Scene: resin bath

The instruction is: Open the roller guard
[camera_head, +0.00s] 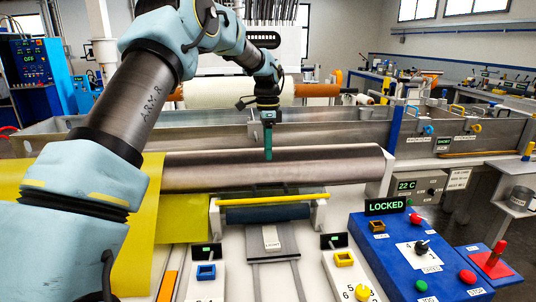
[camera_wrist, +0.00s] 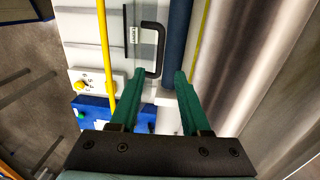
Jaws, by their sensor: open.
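A yellow bar (camera_head: 272,200) spans white end brackets above a dark blue roller (camera_head: 266,214), in front of the big metal roller (camera_head: 270,168). I cannot tell for sure which part is the roller guard. In the wrist view, a black handle (camera_wrist: 160,48) stands on a pale panel beside the dark blue roller (camera_wrist: 180,30). My gripper (camera_head: 268,155) points down over the big roller, apart from the bar. In the wrist view, my gripper (camera_wrist: 155,74) has its green fingers apart with nothing between them, and the handle lies beyond their tips.
A plate labelled LIGHT (camera_head: 272,242) lies before the blue roller. Yellow sheet (camera_head: 185,215) hangs at left. Metal trough walls (camera_head: 350,130) run behind.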

